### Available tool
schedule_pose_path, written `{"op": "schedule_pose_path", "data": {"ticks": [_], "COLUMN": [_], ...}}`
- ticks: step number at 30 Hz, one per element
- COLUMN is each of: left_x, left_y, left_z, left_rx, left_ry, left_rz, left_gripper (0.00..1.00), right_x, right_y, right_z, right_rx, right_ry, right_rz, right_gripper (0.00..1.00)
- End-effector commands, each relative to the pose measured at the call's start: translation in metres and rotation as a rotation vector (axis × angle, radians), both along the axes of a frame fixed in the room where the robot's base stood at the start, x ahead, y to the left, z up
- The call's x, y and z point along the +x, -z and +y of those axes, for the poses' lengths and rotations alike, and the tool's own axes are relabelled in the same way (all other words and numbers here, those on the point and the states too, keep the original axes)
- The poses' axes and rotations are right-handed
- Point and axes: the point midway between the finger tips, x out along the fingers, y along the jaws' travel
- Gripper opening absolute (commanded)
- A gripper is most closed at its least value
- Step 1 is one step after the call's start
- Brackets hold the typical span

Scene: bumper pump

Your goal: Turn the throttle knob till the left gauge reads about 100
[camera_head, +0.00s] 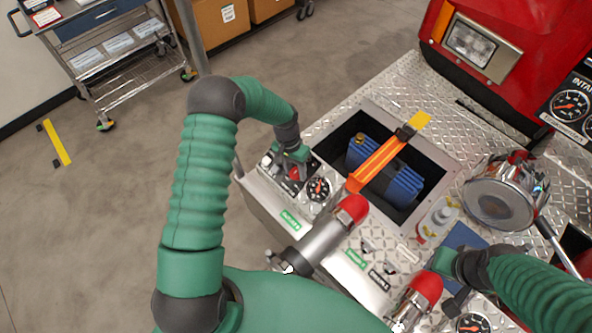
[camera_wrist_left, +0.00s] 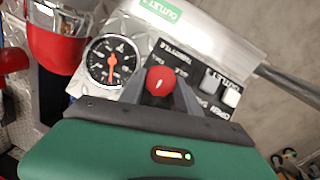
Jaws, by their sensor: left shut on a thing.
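The red throttle knob (camera_wrist_left: 159,81) sits on a black label panel in the left wrist view, and it also shows in the head view (camera_head: 295,173). My left gripper (camera_head: 294,163) is shut on the knob, with a dark finger on either side in the wrist view (camera_wrist_left: 161,90). The left gauge (camera_head: 318,188) is a round black dial beside the knob. In the wrist view the gauge (camera_wrist_left: 112,60) has an orange needle pointing toward the picture's bottom; its numbers are too small to read surely. My right gripper (camera_head: 446,263) is at the lower right; its fingers are not clear.
Red-capped outlet pipes (camera_head: 350,210) stand along the near edge of the diamond-plate bumper (camera_head: 330,128). An open bay holds a blue hose bundle (camera_head: 400,185) with an orange strap (camera_head: 378,160) across it. A chrome fitting (camera_head: 500,195) stands at the right.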

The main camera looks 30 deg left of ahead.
Motion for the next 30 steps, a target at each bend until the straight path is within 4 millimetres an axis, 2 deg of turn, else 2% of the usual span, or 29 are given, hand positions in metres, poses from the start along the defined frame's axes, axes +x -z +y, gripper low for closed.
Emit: {"op": "schedule_pose_path", "data": {"ticks": [1, 5, 13, 17, 20, 30], "left_x": [0.002, 0.001, 0.001, 0.001, 0.003, 0.007], "left_y": [-0.001, -0.001, -0.001, -0.009, -0.029, -0.125], "left_z": [0.002, 0.001, 0.001, 0.002, 0.006, 0.022], "left_rx": [0.003, 0.003, 0.002, 0.003, 0.004, 0.003], "left_ry": [-0.002, 0.0, 0.001, 0.001, 0.0, -0.001], "left_rz": [-0.004, -0.003, -0.002, -0.003, -0.005, -0.007], "left_gripper": [0.43, 0.6, 0.6, 0.6, 0.6, 0.6], "right_x": [0.0, 0.0, 0.0, 0.0, 0.0, 0.0], "right_y": [0.0, 0.0, 0.0, 0.002, 0.007, 0.021], "right_z": [0.0, 0.0, 0.0, 0.0, 0.0, 0.0], "right_rx": [0.0, 0.0, 0.0, 0.0, 0.0, 0.0], "right_ry": [0.0, 0.0, 0.0, 0.0, 0.0, 0.0], "right_rz": [0.0, 0.0, 0.0, 0.0, 0.0, 0.0], "right_gripper": [0.33, 0.33, 0.33, 0.33, 0.33, 0.33]}}
